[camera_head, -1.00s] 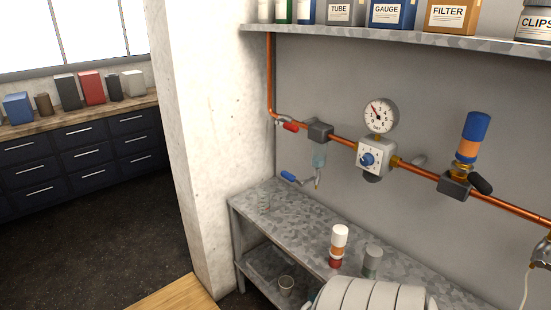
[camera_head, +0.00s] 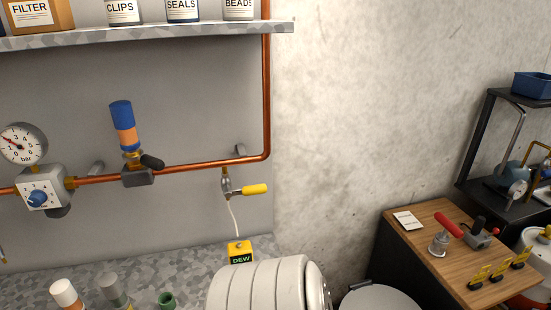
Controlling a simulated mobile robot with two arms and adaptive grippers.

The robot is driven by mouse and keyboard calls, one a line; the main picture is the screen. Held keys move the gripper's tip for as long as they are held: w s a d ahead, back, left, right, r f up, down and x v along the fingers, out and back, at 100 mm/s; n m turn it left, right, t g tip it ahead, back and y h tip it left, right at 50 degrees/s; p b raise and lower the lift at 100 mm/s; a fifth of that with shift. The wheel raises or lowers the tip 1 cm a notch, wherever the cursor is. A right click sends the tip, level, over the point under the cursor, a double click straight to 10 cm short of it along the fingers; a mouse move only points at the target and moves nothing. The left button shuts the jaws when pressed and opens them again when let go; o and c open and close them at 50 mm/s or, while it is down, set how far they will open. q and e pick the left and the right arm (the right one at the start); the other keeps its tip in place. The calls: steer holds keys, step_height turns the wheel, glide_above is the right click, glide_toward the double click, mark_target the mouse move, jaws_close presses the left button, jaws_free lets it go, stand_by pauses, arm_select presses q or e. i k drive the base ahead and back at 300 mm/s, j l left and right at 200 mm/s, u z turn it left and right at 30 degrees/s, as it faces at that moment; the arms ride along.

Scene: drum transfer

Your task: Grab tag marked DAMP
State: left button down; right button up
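Several small yellow tags stand in a row on the wooden bench at the right: a near tag (camera_head: 479,278), a middle tag (camera_head: 501,267) and a far tag (camera_head: 522,256). Their dark lettering is too small to read, so I cannot tell whether one says DAMP. A yellow-and-black box (camera_head: 240,252) reading DEW stands on the grey counter, below a hanging white line. Neither of my grippers is in view.
The wooden bench (camera_head: 440,213) also holds a white card (camera_head: 408,220), a red-handled tool (camera_head: 445,235) and a dark clamp-like device (camera_head: 481,232). A copper pipe (camera_head: 200,165) with a yellow-handled valve (camera_head: 252,189) runs along the wall. A black rack stands behind the bench.

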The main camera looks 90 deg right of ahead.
mark_target(498, 277)
steer(key=z, duration=4.5)
steer(key=i+l+u, duration=0.15)
steer(key=u, duration=0.35)
steer(key=l+u, duration=0.25)
steer(key=u, duration=0.2)
steer(key=i, duration=0.05)
